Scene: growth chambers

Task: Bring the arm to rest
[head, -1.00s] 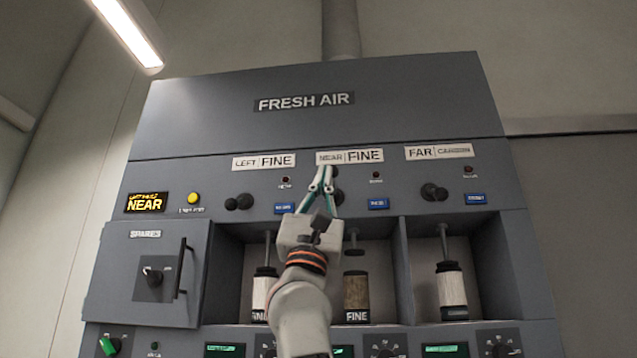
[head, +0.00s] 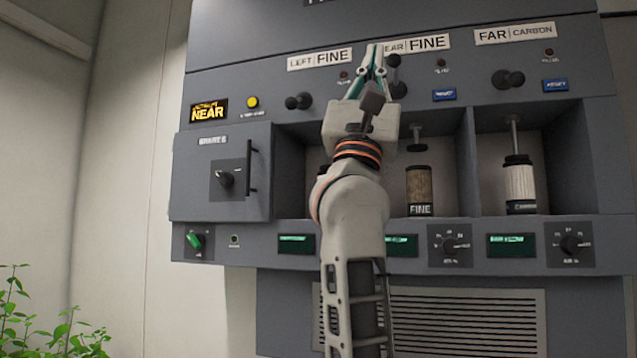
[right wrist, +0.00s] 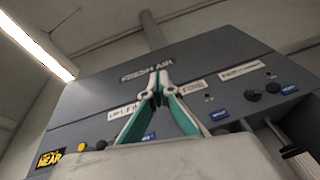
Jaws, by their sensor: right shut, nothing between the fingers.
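My right gripper (head: 371,56) is raised in front of the grey fresh air panel (head: 225,80) in the head view. Its fingertips are together and empty, overlapping the left edge of the "NEAR FINE" label (head: 428,42). I cannot tell whether the fingers touch the panel. The right arm hides the left filter bay and part of the middle controls. My left gripper is in neither current view.
The bays hold a brown-bodied filter (head: 420,184) and a white filter (head: 520,182). Black knobs (head: 508,79), blue buttons (head: 444,95) and a cabinet door with a bar handle (head: 251,168) stand on the panel. A green plant (head: 45,325) is at lower left. A bare wall is left of the panel.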

